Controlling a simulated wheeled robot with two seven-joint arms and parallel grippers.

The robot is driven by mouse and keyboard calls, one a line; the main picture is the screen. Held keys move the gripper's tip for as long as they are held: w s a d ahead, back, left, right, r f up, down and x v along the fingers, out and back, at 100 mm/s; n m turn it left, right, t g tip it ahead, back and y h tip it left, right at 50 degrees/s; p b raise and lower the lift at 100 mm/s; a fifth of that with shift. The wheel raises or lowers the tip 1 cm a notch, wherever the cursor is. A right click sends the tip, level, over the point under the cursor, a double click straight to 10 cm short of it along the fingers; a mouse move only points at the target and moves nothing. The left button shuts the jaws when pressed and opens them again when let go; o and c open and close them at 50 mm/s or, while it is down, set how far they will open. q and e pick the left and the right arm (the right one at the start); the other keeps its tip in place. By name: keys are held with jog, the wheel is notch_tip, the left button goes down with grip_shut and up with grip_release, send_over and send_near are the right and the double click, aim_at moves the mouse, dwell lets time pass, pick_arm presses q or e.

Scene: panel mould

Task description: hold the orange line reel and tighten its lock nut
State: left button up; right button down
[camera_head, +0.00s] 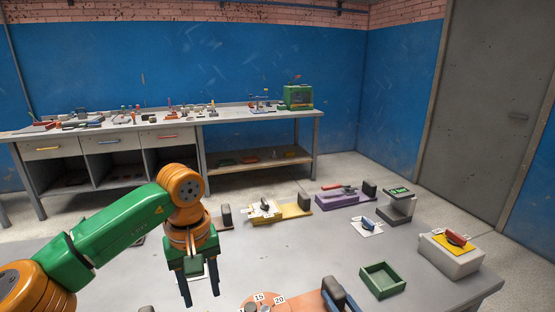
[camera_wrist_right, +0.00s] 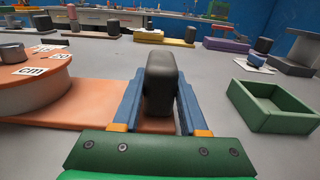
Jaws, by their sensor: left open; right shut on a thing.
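The orange line reel (camera_head: 257,300) shows at the bottom edge of the head view, partly cut off, with number labels on top. In the right wrist view the reel (camera_wrist_right: 30,88) is a round orange drum on a flat orange base (camera_wrist_right: 95,98), with a grey knob (camera_wrist_right: 12,52) on top that may be the lock nut. My right gripper (camera_wrist_right: 160,92) is shut on the black upright handle (camera_wrist_right: 159,75) at the base's end. My left gripper (camera_head: 201,291) is open and empty, pointing down over the table, left of the reel.
A green open tray (camera_head: 382,281) stands right of the right gripper. Yellow (camera_head: 292,210) and purple (camera_head: 335,200) fixtures with black handles lie farther back. A grey block with a yellow top (camera_head: 450,256) stands at the right. A cluttered workbench lines the blue wall.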

jog(key=shift+c, duration=1.8)
grip_release()
